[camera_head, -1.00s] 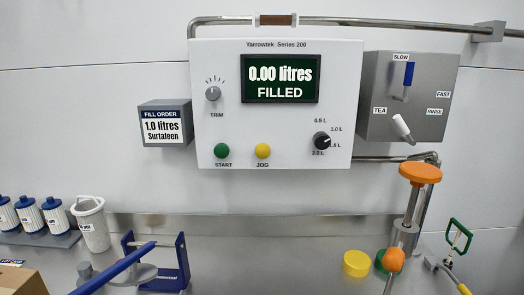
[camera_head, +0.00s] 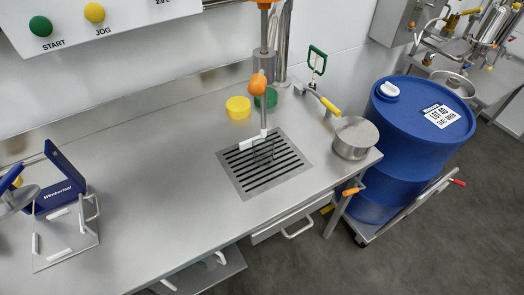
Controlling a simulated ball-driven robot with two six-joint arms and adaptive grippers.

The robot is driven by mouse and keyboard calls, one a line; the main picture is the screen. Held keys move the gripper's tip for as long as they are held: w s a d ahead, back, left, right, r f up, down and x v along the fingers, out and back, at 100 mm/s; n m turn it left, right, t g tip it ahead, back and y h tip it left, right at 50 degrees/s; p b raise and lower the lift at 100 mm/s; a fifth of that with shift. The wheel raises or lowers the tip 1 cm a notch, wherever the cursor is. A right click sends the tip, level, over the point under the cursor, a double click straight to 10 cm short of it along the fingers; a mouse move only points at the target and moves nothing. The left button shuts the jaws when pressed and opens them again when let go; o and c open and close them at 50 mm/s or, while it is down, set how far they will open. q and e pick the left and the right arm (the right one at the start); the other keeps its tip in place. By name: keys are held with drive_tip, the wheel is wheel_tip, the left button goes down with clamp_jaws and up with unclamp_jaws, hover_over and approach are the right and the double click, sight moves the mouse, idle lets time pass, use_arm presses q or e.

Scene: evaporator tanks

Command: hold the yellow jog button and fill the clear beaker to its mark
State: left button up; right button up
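The yellow jog button (camera_head: 94,13) is at the top left edge of the camera_head view, on the white panel (camera_head: 140,18), right of the green start button (camera_head: 40,26). A clear beaker (camera_head: 263,152) appears to stand upright on the slotted drain grate (camera_head: 240,178), below the tip of a vertical spout (camera_head: 264,112) with an orange knob (camera_head: 259,85). The beaker is small and faint, so its mark and any liquid inside cannot be made out. The panel's display is out of the picture. Neither of my grippers shows.
A steel pot (camera_head: 355,138) stands at the counter's right corner, beside a blue drum (camera_head: 420,130). A blue frame (camera_head: 62,180) stands at left. The counter (camera_head: 160,200) between is clear.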

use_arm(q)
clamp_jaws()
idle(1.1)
